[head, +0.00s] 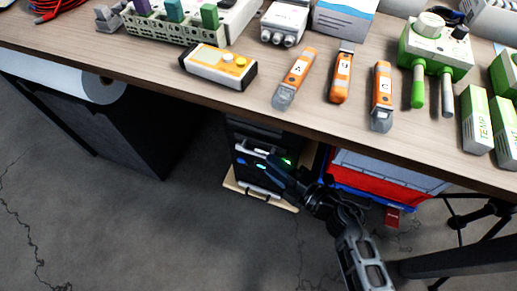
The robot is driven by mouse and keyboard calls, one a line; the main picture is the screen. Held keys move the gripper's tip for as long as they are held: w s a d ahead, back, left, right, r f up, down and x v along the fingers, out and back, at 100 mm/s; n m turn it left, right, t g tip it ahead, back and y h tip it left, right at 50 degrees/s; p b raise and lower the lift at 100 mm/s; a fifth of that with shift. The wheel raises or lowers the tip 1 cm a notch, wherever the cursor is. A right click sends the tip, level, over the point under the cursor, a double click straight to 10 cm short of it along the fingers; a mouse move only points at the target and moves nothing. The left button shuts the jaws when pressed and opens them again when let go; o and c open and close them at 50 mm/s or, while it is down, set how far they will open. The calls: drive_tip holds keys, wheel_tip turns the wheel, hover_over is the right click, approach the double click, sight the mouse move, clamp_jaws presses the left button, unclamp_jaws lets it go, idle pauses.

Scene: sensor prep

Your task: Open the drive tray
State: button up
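A black computer tower (238,142) stands under the table, its front facing me, with small blue and green lights. Slots and light-edged strips cross its upper front, but I cannot tell which one is the drive tray or whether it is open. My dark gripper (271,165) reaches up from the lower right to the front of the tower. Its fingers cover part of the front panel. I cannot tell whether it touches the tower or whether its fingers are apart.
The wooden table (130,62) overhangs the tower and holds orange testers, a yellow-orange meter (218,66) and green devices. The tower rests on a light wooden board (232,186). A red and blue crate (375,178) stands right of it. Floor (150,235) in front is clear.

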sight(254, 152)
drive_tip(key=b+x, duration=0.2)
drive_tip(key=x, duration=0.5)
drive_tip(key=shift+w+a, duration=0.15)
drive_tip(key=shift+a, duration=0.05)
drive_tip(key=shift+c, duration=0.2)
clamp_jaws()
